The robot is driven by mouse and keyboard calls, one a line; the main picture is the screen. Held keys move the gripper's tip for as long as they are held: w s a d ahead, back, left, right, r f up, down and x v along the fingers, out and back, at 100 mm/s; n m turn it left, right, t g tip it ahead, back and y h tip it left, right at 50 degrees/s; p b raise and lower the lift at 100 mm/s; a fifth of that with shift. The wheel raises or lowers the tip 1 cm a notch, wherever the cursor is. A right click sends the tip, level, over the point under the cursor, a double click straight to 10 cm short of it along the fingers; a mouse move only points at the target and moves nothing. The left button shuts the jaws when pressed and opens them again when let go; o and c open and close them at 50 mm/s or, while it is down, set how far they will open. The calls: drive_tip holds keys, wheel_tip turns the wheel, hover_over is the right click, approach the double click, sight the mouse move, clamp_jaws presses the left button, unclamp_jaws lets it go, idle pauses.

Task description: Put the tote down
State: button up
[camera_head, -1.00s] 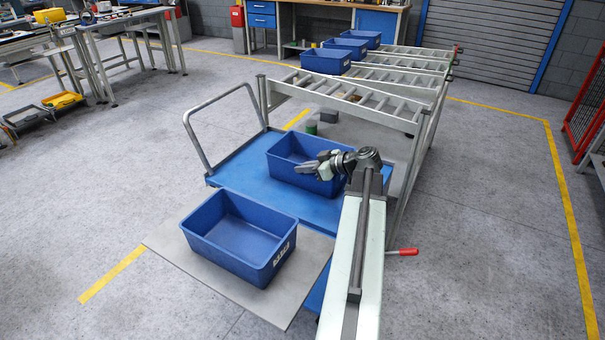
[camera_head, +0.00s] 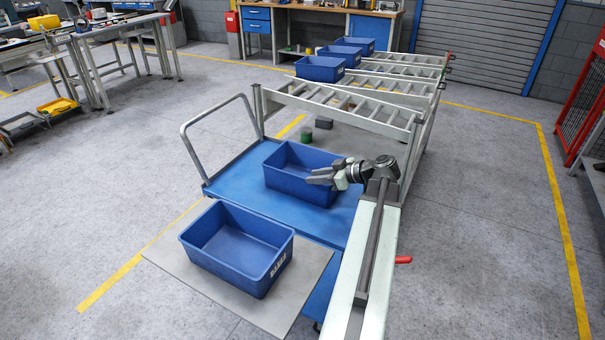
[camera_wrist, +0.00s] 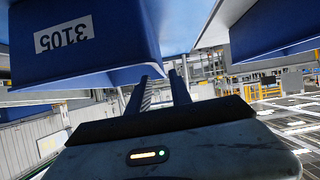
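A blue tote (camera_head: 285,180) stands upright and empty on the blue deck of a cart (camera_head: 235,188). My gripper (camera_head: 309,176) is in front of its right side in the head view and hides part of that wall. In the wrist view, my gripper's two dark fingers (camera_wrist: 162,92) are apart, with background showing between them. A blue tote wall with an upside-down label 3105 (camera_wrist: 64,35) is close by at upper left, and nothing shows held. Another empty blue tote (camera_head: 226,262) stands on a grey board (camera_head: 180,252) nearer the camera.
The cart has a grey tubular handle (camera_head: 187,142) at its left. A slanted roller rack (camera_head: 345,108) stands behind, with several blue totes (camera_head: 320,68) beyond. A green cylinder (camera_head: 324,122) and a small dark block (camera_head: 307,135) are behind the cart.

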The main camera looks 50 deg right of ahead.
drive_tip(key=p+v, duration=0.1)
drive_tip(key=v, duration=0.3)
drive_tip(key=shift+s+r, duration=0.15)
drive_tip(key=shift+s, duration=0.2)
